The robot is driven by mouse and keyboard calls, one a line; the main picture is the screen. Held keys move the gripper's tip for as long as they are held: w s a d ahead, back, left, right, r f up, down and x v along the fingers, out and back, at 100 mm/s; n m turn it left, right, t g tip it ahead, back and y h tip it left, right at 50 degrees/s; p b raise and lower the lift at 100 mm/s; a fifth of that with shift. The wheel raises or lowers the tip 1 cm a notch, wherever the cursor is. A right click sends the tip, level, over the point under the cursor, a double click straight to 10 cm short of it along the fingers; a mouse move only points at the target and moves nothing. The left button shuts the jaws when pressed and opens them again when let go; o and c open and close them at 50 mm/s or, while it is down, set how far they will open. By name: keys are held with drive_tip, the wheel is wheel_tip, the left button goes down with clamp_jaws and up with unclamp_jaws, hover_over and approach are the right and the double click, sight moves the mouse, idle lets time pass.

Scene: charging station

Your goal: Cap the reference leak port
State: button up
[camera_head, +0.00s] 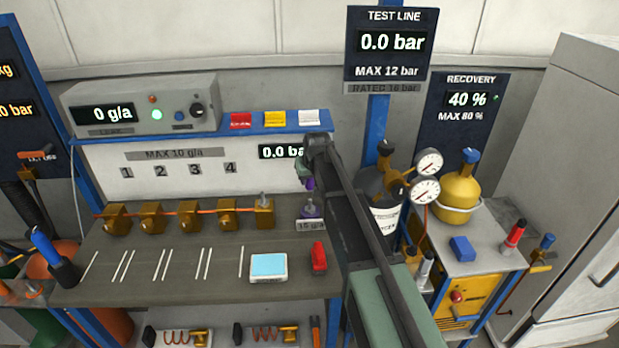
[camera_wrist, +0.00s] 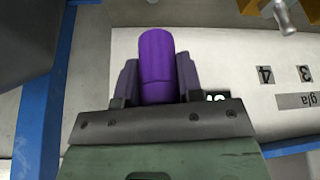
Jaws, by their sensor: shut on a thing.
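My gripper (camera_head: 306,176) is shut on a purple cap (camera_wrist: 158,62), which stands between the two dark fingers in the wrist view. In the head view only a small part of the cap (camera_head: 309,184) shows below the gripper. The reference leak (camera_head: 310,210), a small fitting with a purple part and a plate that seems to read 15 g/a, stands at the right of the bench's back. The cap is just above it in the head view, apparently with a small gap. The leak port's opening is too small to make out, and the wrist view does not show the reference leak.
Several brass valves (camera_head: 189,216) on a copper pipe line the bench to the left. A light-blue-topped box (camera_head: 268,266) and a red object (camera_head: 319,258) lie in front. Gauges (camera_head: 425,191) and a yellow cylinder (camera_head: 458,193) stand right of my arm.

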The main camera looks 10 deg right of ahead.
sight(309, 189)
drive_tip(key=shift+f+b, duration=1.4)
drive_tip(key=shift+f, duration=0.45)
drive_tip(key=shift+f, duration=0.2)
drive_tip(key=shift+f+b, duration=0.3)
drive_tip(key=shift+b, duration=0.2)
drive_tip(key=shift+f+b, duration=2.2)
drive_tip(key=o, duration=1)
drive_tip(key=shift+c, duration=0.2)
drive_tip(key=shift+r, duration=0.15)
drive_tip(key=p+v, duration=1)
drive_tip(key=shift+s+r, duration=0.2)
drive_tip(key=shift+r, duration=0.05)
drive_tip(key=shift+d, duration=0.1)
